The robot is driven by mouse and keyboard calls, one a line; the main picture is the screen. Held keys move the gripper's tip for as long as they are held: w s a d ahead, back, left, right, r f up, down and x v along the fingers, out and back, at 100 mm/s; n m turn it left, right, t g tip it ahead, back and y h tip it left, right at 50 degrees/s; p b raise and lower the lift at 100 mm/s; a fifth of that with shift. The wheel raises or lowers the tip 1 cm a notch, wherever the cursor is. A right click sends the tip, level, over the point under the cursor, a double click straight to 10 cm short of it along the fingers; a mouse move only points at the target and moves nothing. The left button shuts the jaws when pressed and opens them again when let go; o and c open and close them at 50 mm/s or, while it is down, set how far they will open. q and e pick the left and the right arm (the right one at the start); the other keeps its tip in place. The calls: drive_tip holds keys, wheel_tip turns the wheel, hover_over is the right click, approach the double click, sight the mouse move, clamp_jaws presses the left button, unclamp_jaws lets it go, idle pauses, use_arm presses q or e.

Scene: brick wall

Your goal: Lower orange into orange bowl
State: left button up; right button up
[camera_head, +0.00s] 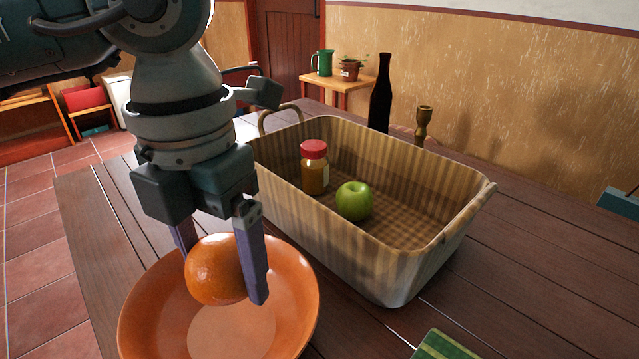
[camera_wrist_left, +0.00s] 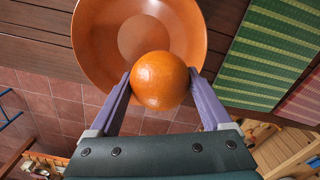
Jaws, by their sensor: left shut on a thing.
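The orange (camera_head: 214,270) is held between the two fingers of my left gripper (camera_head: 226,282). In the head view it overlaps the orange bowl (camera_head: 302,294), and I cannot tell exactly how high it is above the bowl's bottom. In the left wrist view the orange (camera_wrist_left: 160,81) sits between the fingertips of my left gripper (camera_wrist_left: 160,88). There the orange bowl (camera_wrist_left: 95,35) lies beyond it, and the orange covers part of the bowl's near rim. The bowl looks otherwise empty. My right gripper is in neither view.
A wicker basket (camera_head: 330,240) beside the bowl holds a green apple (camera_head: 354,201) and a red-lidded jar (camera_head: 314,168). A dark bottle (camera_head: 381,95) and a wooden candlestick (camera_head: 423,124) stand behind it. A green mat (camera_head: 444,346) lies at the front. The table's right side (camera_head: 540,260) is clear.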

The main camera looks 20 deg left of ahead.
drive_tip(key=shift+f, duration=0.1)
